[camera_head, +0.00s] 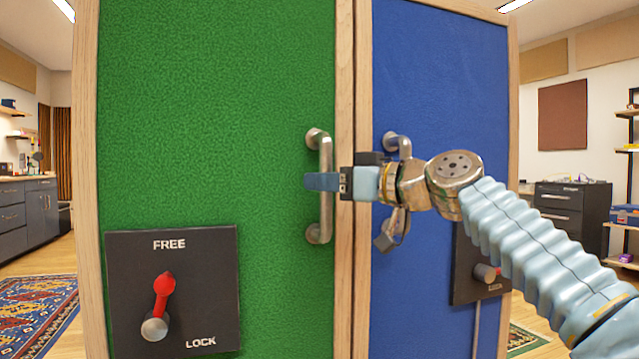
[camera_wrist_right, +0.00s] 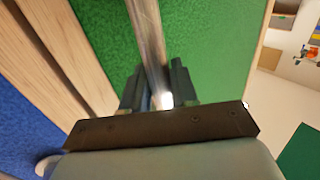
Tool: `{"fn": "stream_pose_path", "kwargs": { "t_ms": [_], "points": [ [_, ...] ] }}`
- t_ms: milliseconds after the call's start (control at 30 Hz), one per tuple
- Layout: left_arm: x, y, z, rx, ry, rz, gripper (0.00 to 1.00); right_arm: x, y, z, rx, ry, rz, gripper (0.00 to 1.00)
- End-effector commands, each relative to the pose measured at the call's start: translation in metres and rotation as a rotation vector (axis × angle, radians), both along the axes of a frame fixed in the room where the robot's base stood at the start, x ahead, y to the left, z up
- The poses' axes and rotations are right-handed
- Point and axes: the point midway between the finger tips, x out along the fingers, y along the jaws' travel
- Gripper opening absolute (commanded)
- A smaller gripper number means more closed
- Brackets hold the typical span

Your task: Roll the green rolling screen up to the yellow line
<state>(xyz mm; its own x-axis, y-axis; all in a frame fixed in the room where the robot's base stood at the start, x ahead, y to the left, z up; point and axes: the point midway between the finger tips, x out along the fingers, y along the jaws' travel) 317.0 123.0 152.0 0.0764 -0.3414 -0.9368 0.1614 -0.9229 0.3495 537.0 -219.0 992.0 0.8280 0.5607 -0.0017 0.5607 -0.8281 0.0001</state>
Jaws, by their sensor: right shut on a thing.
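The green rolling screen (camera_head: 215,120) stands close in front of me in a pale wood frame. Its vertical metal handle (camera_head: 325,215) is at its right side. My right gripper (camera_head: 322,182) is shut on this handle; in the right wrist view the handle (camera_wrist_right: 146,35) runs between the fingers (camera_wrist_right: 153,90). A black plate marked FREE and LOCK (camera_head: 210,300) is low on the green screen, and its red-tipped lever (camera_head: 163,290) points up towards FREE. No yellow line shows in either view. My left gripper is not in view.
A blue screen (camera_head: 440,80) stands directly right of the green one, with its own handle (camera_head: 398,143) and a dark plate (camera_head: 468,270) partly behind my arm. A patterned rug (camera_head: 40,310) and dark cabinets (camera_head: 25,215) are at the left. A black drawer unit (camera_head: 572,212) stands at the right.

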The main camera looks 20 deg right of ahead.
Motion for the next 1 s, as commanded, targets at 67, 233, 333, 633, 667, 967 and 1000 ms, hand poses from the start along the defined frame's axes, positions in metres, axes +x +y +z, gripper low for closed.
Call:
{"fn": "stream_pose_path", "kwargs": {
  "t_ms": [67,233,333,633,667,967,1000],
  "points": [
    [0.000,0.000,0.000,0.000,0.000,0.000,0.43,0.001,-0.006,0.000,-0.003,-0.002,-0.014,0.00],
    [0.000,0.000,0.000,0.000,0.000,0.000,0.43,0.001,-0.006,0.000,-0.002,-0.003,-0.016,0.37],
    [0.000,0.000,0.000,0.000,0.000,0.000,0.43,0.001,-0.005,0.000,-0.001,-0.002,-0.014,0.46],
    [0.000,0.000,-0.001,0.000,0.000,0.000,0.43,-0.005,-0.007,0.000,-0.001,-0.002,-0.009,0.46],
    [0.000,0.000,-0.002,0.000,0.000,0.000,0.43,-0.009,-0.009,0.000,-0.001,-0.003,-0.010,0.46],
    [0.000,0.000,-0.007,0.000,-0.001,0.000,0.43,-0.066,-0.048,0.000,0.001,-0.004,-0.013,0.46],
    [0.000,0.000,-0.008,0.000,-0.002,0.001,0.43,-0.074,-0.053,0.000,0.001,-0.004,-0.012,0.46]
  ]
}}
